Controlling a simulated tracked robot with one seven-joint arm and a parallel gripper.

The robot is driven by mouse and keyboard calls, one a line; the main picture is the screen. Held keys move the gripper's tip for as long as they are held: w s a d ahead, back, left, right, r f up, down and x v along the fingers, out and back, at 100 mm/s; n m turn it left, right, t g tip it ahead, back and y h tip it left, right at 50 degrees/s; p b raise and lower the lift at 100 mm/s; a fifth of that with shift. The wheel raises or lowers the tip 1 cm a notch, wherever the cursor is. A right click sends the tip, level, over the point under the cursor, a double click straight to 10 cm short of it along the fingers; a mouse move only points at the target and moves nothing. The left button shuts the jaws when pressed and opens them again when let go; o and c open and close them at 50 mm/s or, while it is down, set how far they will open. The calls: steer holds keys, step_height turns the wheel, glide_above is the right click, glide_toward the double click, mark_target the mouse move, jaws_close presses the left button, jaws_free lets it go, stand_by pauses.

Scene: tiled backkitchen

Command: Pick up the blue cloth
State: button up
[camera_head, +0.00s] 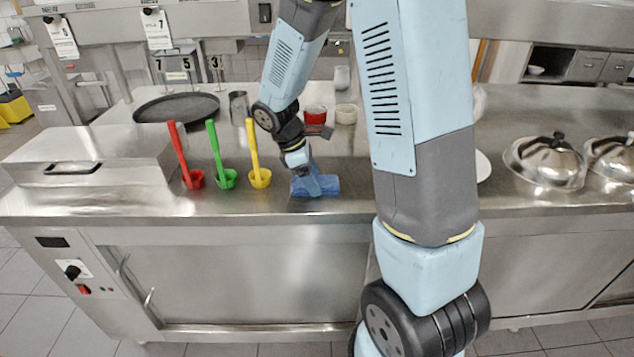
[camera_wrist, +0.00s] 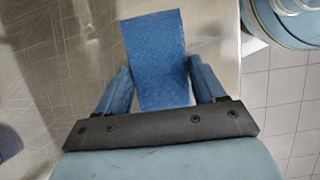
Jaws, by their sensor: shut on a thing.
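The blue cloth (camera_head: 327,186) lies flat near the front edge of the steel counter, in the middle of the head view. My gripper (camera_head: 313,181) reaches down onto it from above. In the wrist view the cloth (camera_wrist: 158,55) shows as a textured blue strip between the two blue fingers of my gripper (camera_wrist: 158,88).
Red (camera_head: 193,178), green (camera_head: 227,178) and yellow (camera_head: 260,177) long-handled scoops stand left of the cloth. A dark round tray (camera_head: 177,107), a metal cup (camera_head: 238,106) and a red container (camera_head: 315,115) are farther back. Domed lids (camera_head: 545,160) sit at right.

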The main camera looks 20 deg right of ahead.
mark_target(320, 181)
steer(key=shift+r, duration=0.15)
steer(key=shift+r, duration=0.25)
step_height(320, 181, up, 2)
steer(key=shift+r, duration=0.25)
steer(key=s+a+r, duration=0.4)
steer(key=s+r, duration=0.5)
steer(key=s, duration=0.4)
steer(key=shift+s+r, duration=0.25)
steer(key=shift+r, duration=0.15)
steer(key=o, duration=0.4)
steer(key=c, duration=0.3)
